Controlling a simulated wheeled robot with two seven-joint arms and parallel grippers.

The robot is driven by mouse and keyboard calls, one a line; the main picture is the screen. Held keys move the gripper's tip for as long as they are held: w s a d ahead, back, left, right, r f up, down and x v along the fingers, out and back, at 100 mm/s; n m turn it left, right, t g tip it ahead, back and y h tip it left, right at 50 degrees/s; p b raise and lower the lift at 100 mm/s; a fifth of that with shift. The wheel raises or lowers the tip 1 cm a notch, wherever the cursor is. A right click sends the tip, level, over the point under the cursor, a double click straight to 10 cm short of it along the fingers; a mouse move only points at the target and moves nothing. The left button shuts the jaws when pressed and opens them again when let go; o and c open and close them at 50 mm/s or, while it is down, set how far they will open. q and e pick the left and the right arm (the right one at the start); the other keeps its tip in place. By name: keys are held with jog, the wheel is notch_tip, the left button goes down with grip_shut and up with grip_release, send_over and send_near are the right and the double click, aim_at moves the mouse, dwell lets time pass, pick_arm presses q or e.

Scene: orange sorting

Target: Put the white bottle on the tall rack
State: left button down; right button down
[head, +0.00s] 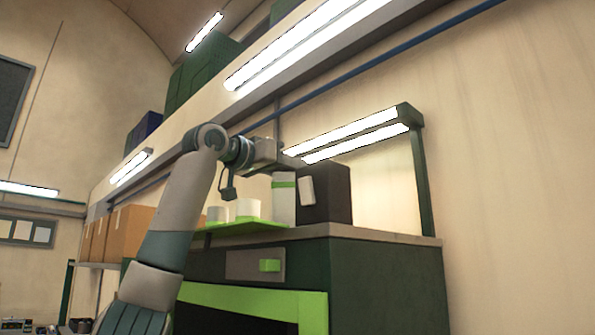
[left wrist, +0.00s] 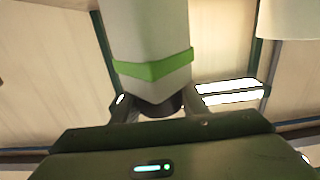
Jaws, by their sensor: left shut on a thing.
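The white bottle (head: 284,203) with a green band stands upright at the top of the tall dark green rack (head: 385,280) in the head view. It hangs or stands just beside a black box, and I cannot tell whether its base touches the top. My left gripper (head: 272,163) is above it, shut on its dark cap end. In the left wrist view the bottle (left wrist: 150,35) shows with its green band, its dark cap end between the two fingers of the left gripper (left wrist: 160,107). My right gripper is not in view.
A black box (head: 335,192) with a white item on its front stands right of the bottle. White cups (head: 247,208) stand on a lime green tray (head: 262,227) to the left. Cardboard boxes (head: 128,230) stand further left. A lamp frame (head: 422,180) rises behind. The rack's right end is bare.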

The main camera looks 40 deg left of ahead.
pick_arm(q)
jog(key=shift+d, duration=0.1)
jog(key=shift+f, duration=0.1)
jog(key=c, duration=1.1)
grip_release()
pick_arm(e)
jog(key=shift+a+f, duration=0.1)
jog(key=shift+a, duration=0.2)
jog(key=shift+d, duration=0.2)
pick_arm(q)
jog(key=shift+s+b, duration=0.45)
jog(key=shift+s, duration=0.05)
jog(key=s+b, duration=0.1)
jog(key=s, duration=0.2)
jog(key=s+b, duration=0.2)
jog(key=s, duration=0.2)
jog(key=s+a+b, duration=0.1)
jog(key=s+b, duration=0.1)
jog(key=s, duration=0.2)
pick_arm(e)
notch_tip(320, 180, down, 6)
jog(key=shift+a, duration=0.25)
